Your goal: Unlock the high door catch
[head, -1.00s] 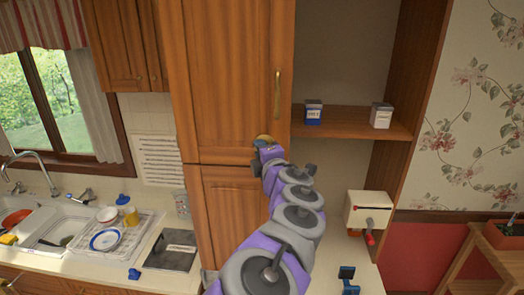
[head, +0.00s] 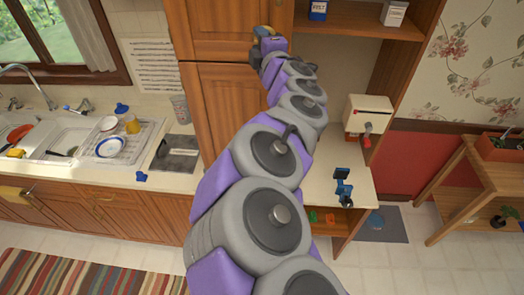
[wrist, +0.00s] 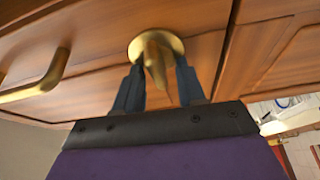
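The high door catch (wrist: 158,45) is a brass round plate with a lever, on the wooden cupboard door. In the wrist view its lever stands between the two dark fingers of my gripper (wrist: 160,78), which look closed against its sides near the fingertips. The lever points toward my gripper's palm. In the head view my gripper (head: 263,38) is at the tall cupboard's front, by the seam between the upper door (head: 226,22) and lower door (head: 218,100). The catch is mostly hidden there.
A brass door handle (wrist: 38,82) is left of the catch in the wrist view. A shelf (head: 355,20) with two small boxes is right of the cupboard. A sink counter (head: 110,165) stands at left, a plant table (head: 480,150) at right. The floor in front is free.

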